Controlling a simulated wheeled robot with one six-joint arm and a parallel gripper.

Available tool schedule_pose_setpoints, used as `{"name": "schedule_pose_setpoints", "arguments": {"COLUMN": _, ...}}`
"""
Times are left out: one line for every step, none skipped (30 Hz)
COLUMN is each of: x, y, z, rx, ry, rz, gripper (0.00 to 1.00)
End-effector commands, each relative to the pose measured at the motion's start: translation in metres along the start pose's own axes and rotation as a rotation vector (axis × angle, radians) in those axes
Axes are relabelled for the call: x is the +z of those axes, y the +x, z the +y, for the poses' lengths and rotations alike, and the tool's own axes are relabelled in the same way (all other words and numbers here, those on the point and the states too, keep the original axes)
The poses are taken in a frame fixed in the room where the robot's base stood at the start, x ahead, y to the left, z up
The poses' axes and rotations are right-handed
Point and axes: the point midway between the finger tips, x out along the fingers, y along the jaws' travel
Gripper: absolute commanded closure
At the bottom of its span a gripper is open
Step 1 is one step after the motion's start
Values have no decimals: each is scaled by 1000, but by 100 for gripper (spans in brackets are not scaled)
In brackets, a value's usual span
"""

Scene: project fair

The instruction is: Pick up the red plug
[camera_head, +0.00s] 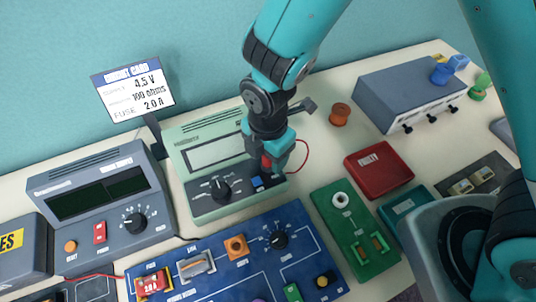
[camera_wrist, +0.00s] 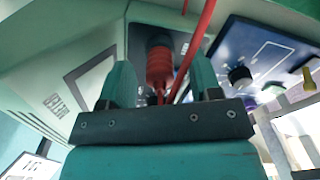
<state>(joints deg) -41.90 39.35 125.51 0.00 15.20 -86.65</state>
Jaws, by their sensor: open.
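The red plug (camera_wrist: 159,68) is ribbed and has a red cord; in the wrist view it sits between the two teal fingers of my gripper (camera_wrist: 162,80). The fingers stand apart on both sides of it, and I cannot tell whether either one touches it. In the head view the plug (camera_head: 267,161) shows as a small red patch beside my gripper (camera_head: 276,158), at the right front of the pale green meter (camera_head: 203,209). Where the plug meets the meter is partly hidden by the gripper.
A blue panel (camera_head: 215,258) with knobs and blocks lies in front of the meter. A grey instrument (camera_head: 85,219) stands left. A green board (camera_head: 342,212), a red box (camera_head: 379,168) and a copper-coloured spool (camera_head: 340,114) are to the right. A card (camera_head: 133,89) stands behind.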

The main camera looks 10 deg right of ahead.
Motion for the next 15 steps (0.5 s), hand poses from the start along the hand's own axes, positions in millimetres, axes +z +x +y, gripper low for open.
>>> {"name": "schedule_pose_setpoints", "arguments": {"x": 0, "y": 3, "z": 0, "rx": -1, "ry": 0, "rz": 0, "gripper": 42}}
{"name": "schedule_pose_setpoints", "arguments": {"x": 0, "y": 4, "z": 0, "rx": 0, "ry": 0, "rz": 0, "gripper": 42}}
{"name": "schedule_pose_setpoints", "arguments": {"x": 0, "y": 4, "z": 0, "rx": 1, "ry": 0, "rz": 0, "gripper": 42}}
{"name": "schedule_pose_setpoints", "arguments": {"x": 0, "y": 4, "z": 0, "rx": 2, "ry": 0, "rz": 0, "gripper": 42}}
{"name": "schedule_pose_setpoints", "arguments": {"x": 0, "y": 4, "z": 0, "rx": 2, "ry": 0, "rz": 0, "gripper": 42}}
{"name": "schedule_pose_setpoints", "arguments": {"x": 0, "y": 4, "z": 0, "rx": 2, "ry": 0, "rz": 0, "gripper": 42}}
{"name": "schedule_pose_setpoints", "arguments": {"x": 0, "y": 4, "z": 0, "rx": 2, "ry": 0, "rz": 0, "gripper": 42}}
{"name": "schedule_pose_setpoints", "arguments": {"x": 0, "y": 4, "z": 0, "rx": 2, "ry": 0, "rz": 0, "gripper": 42}}
{"name": "schedule_pose_setpoints", "arguments": {"x": 0, "y": 4, "z": 0, "rx": 2, "ry": 0, "rz": 0, "gripper": 49}}
{"name": "schedule_pose_setpoints", "arguments": {"x": 0, "y": 4, "z": 0, "rx": 2, "ry": 0, "rz": 0, "gripper": 56}}
{"name": "schedule_pose_setpoints", "arguments": {"x": 0, "y": 4, "z": 0, "rx": 1, "ry": 0, "rz": 0, "gripper": 63}}
{"name": "schedule_pose_setpoints", "arguments": {"x": 0, "y": 4, "z": 0, "rx": 1, "ry": 0, "rz": 0, "gripper": 72}}
{"name": "schedule_pose_setpoints", "arguments": {"x": 0, "y": 4, "z": 0, "rx": 1, "ry": 0, "rz": 0, "gripper": 79}}
{"name": "schedule_pose_setpoints", "arguments": {"x": 0, "y": 4, "z": 0, "rx": 1, "ry": 0, "rz": 0, "gripper": 86}}
{"name": "schedule_pose_setpoints", "arguments": {"x": 0, "y": 4, "z": 0, "rx": 1, "ry": 0, "rz": 0, "gripper": 95}}
